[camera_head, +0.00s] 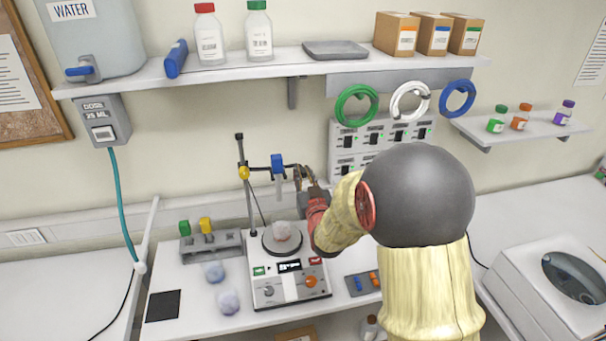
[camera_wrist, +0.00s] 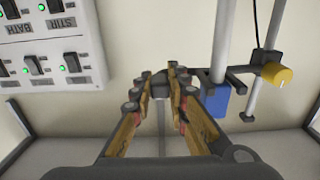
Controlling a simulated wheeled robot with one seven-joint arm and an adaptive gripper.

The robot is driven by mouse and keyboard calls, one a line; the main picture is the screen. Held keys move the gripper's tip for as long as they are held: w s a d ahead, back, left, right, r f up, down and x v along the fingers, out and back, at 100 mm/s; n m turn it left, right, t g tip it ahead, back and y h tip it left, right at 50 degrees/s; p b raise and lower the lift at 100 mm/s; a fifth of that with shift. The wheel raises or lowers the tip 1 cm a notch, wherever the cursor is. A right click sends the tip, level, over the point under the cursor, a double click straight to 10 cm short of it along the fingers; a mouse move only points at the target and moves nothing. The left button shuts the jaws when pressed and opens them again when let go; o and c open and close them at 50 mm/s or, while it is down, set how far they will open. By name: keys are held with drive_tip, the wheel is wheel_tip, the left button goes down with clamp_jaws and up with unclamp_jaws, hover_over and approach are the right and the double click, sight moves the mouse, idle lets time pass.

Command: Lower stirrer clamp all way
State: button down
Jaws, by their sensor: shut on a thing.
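The stirrer clamp is a dark horizontal bar with a blue block (camera_head: 278,164) and a yellow knob (camera_head: 244,172) on a dark upright post (camera_head: 249,205). In the wrist view, the blue block (camera_wrist: 214,101) and yellow knob (camera_wrist: 278,74) are right of my fingers. My gripper (camera_head: 306,177) is at the right end of the clamp bar. In the wrist view, my gripper (camera_wrist: 160,84) is closed around a small dark grey end piece; the exact contact is partly hidden by the fingers.
A grey rack (camera_head: 212,246) with green and yellow pieces and two pale round flasks (camera_head: 228,301) stand left of the stirrer. A switch panel (camera_head: 372,138) is on the wall behind my gripper. A shelf (camera_head: 270,66) runs above. A white machine (camera_head: 550,290) stands at right.

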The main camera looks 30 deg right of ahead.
wheel_tip(320, 180, down, 15)
drive_tip(key=b, duration=1.4)
drive_tip(key=shift+r, duration=0.15)
drive_tip(key=shift+s, duration=0.1)
drive_tip(key=c, duration=2)
unclamp_jaws()
drive_tip(key=shift+c, duration=0.2)
drive_tip(key=o, duration=0.3)
drive_tip(key=shift+r, duration=0.1)
drive_tip(key=v, duration=1.2)
drive_tip(key=shift+r, duration=0.1)
